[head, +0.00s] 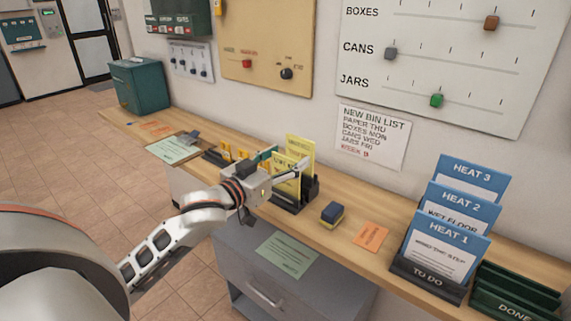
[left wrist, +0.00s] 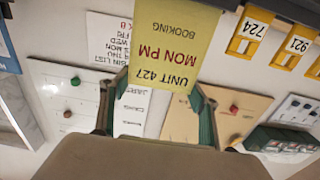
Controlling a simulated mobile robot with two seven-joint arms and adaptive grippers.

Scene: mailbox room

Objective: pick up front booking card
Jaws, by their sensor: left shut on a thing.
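The front booking card (head: 286,187) is yellow and upright, with a second yellow card (head: 301,150) behind it at a black holder (head: 311,188) on the counter. My left gripper (head: 283,162) reaches in from the left and is shut on the front card near its top. In the left wrist view the card (left wrist: 168,45) appears upside down, reading "UNIT 427 MON PM BOOKING", between the green-tipped fingers of the gripper (left wrist: 162,98). I cannot tell whether the card's lower edge is still seated in the holder. My right gripper is not in view.
Blue HEAT cards (head: 446,250) stand in the TO DO rack farther right. Yellow number tags (head: 226,151) stand left of it. A grey cabinet (head: 265,270) is below.

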